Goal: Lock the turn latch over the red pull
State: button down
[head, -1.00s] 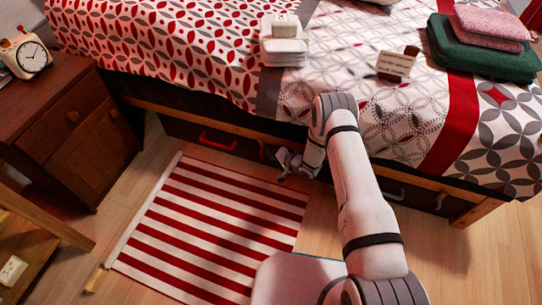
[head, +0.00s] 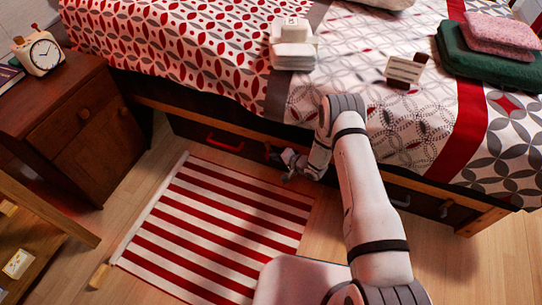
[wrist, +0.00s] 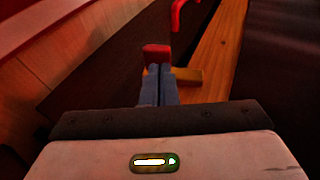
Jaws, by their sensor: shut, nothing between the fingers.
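The red pull (head: 225,143) is on the dark drawer front under the bed. It also shows at the top of the wrist view (wrist: 188,14). A small dark piece (head: 268,151), which looks like the turn latch, sits right of the pull at the drawer's end; its angle is too small to read. My gripper (head: 285,158) is shut and empty, low beside that piece and right of the pull.
The bed's wooden rail (head: 200,118) runs above the drawers. A grey pull (head: 400,200) and another latch (head: 445,207) are farther right. A striped rug (head: 215,225) lies on the floor in front. A nightstand (head: 75,125) stands at left.

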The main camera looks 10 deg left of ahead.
jog(key=s+d+r+p, duration=0.3)
jog(key=s+d+p, duration=0.1)
jog(key=d, duration=0.8)
jog(key=shift+s+d+r, duration=0.15)
jog(key=shift+s+d, duration=0.15)
jog(key=shift+s, duration=0.15)
